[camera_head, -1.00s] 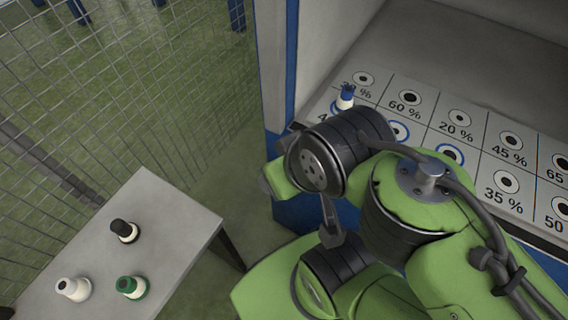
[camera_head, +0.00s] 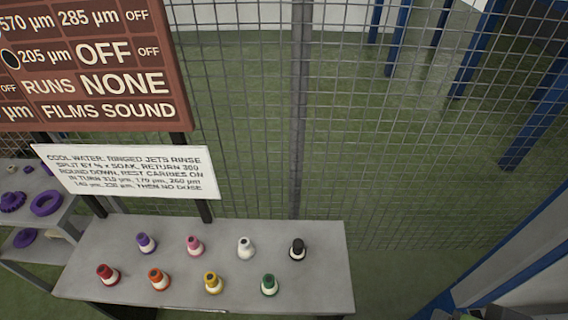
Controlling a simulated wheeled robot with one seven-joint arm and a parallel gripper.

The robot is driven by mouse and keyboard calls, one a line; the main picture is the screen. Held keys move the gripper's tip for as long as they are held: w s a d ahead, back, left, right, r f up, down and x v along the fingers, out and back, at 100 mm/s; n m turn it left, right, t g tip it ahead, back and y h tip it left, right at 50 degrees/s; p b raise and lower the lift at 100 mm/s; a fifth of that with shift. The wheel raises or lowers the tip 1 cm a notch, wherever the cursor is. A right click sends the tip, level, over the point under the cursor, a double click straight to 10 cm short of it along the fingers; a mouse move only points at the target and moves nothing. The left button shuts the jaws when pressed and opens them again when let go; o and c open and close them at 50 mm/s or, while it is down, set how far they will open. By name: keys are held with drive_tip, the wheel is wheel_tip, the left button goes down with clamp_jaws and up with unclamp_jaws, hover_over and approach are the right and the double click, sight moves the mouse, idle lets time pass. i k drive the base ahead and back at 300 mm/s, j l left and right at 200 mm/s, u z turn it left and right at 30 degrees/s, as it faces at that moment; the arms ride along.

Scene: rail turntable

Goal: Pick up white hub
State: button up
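The white hub (camera_head: 246,248) stands upright in the back row on a grey table (camera_head: 325,285). It is a small white piece with a narrower top that looks dark. The pink hub (camera_head: 194,245) is to its left and the black hub (camera_head: 297,249) to its right. The yellow hub (camera_head: 212,283) and the green hub (camera_head: 269,285) stand in front of it. Nothing covers the white hub.
The purple hub (camera_head: 146,243), red hub (camera_head: 107,274) and orange hub (camera_head: 158,279) share the table's left half. A white sign (camera_head: 130,171) and a brown board (camera_head: 90,70) stand behind. Wire fencing (camera_head: 400,130) runs behind the table. A shelf (camera_head: 75,210) holds purple rings.

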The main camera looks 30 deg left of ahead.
sight(246, 250)
drive_tip(key=u, duration=0.45)
drive_tip(key=j+u, duration=0.1)
drive_tip(key=u, duration=0.35)
drive_tip(key=i+u, duration=0.1)
drive_tip(key=u, duration=0.35)
drive_tip(key=j+u, duration=0.1)
drive_tip(key=u, duration=0.4)
drive_tip(key=i+l, duration=0.05)
